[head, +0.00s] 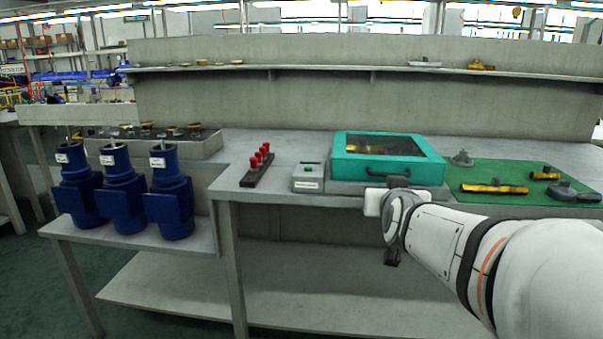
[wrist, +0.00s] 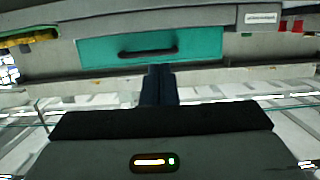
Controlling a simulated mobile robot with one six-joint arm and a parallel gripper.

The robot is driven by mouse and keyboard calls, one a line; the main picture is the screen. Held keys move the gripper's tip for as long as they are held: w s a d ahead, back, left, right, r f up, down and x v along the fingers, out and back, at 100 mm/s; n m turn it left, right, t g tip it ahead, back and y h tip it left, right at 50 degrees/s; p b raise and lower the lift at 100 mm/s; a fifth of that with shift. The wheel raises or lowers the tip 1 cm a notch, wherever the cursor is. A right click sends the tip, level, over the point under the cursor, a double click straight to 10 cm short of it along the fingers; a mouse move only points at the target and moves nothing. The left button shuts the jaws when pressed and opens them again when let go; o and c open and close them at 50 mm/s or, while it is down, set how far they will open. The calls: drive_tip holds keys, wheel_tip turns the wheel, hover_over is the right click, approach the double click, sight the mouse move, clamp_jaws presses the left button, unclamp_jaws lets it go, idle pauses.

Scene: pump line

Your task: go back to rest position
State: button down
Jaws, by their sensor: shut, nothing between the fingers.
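My gripper (head: 397,182) is in front of the teal box in the head view, just short of the bench's front edge. In the wrist view my gripper's dark fingers (wrist: 158,84) are together with nothing between them. The teal box (head: 432,168) has a dark window in its lid and a dark handle (head: 387,178) on its front. The lid is closed. In the wrist view the box front (wrist: 205,44) and its handle (wrist: 148,51) appear beyond the fingertips. The fingers look apart from the handle, but the exact gap is hard to tell.
A grey button box (head: 308,178) and a rack of red-topped pieces (head: 257,167) stand left of the teal box. A green mat (head: 500,200) with brass parts (head: 494,188) lies right. Blue pumps (head: 168,195) stand on a lower table at left. A shelf (head: 330,70) runs behind.

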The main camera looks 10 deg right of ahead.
drive_tip(key=s+a+r+n+g+y+p, duration=0.1)
drive_tip(key=s+a+r+g+p, duration=0.2)
drive_tip(key=s+p, duration=0.4)
drive_tip(key=s+a+r+g+y+p, duration=0.1)
drive_tip(key=s+a+r+g+p, duration=0.2)
drive_tip(key=p, duration=1.1)
drive_tip(key=s+a+r+n+g+y+p, duration=0.1)
drive_tip(key=s+a+r+g+p, duration=0.3)
drive_tip(key=s+p, duration=0.7)
wheel_tip(320, 180, up, 4)
drive_tip(key=shift+s+r+n+g, duration=0.1)
drive_tip(key=shift+s+n+g, duration=0.2)
drive_tip(key=shift+s+g, duration=0.8)
